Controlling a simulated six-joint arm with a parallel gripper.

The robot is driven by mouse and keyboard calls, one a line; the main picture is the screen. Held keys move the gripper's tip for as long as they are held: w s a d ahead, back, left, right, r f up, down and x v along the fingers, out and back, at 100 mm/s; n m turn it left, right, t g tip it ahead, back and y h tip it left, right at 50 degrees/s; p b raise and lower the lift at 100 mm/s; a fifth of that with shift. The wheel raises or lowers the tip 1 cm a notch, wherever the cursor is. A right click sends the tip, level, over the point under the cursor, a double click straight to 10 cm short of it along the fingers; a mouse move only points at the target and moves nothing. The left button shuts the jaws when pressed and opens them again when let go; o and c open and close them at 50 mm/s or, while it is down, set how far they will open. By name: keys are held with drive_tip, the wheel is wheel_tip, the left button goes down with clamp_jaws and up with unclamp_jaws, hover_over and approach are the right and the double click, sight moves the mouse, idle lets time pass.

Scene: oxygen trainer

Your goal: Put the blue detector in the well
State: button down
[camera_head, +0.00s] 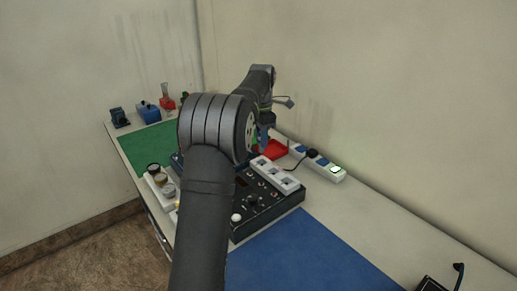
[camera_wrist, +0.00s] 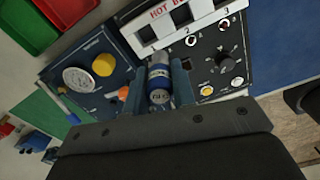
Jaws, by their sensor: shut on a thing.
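The blue detector (camera_wrist: 159,84) is a small silvery cylinder with a blue lettered band, seen in the wrist view. My gripper (camera_wrist: 160,75) is shut on it, with one blue finger on each side. The detector is over the trainer panel; I cannot tell its height above it. A white block (camera_wrist: 166,30) marked "HOT B..." with dark openings lies just beyond the fingers. This white block also shows in the head view (camera_head: 274,174), on the dark panel. I cannot tell which opening is the well. In the head view my arm hides the detector and most of the gripper.
The black control panel (camera_wrist: 235,50) has knobs and a yellow button. A blue panel beside it carries a gauge (camera_wrist: 78,78) and a yellow knob (camera_wrist: 103,65). A red tray (camera_head: 275,150) and a power strip (camera_head: 325,168) lie behind.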

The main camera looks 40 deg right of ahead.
drive_tip(key=shift+w+d+f, duration=0.25)
drive_tip(key=shift+w+d, duration=0.6)
drive_tip(key=shift+w, duration=0.05)
drive_tip(key=shift+f, duration=0.1)
drive_tip(key=shift+f, duration=2.45)
drive_tip(key=shift+f, duration=0.2)
drive_tip(key=shift+f, duration=1.55)
drive_tip(key=c, duration=1.1)
unclamp_jaws()
wheel_tip(320, 180, up, 18)
drive_tip(key=shift+f, duration=0.25)
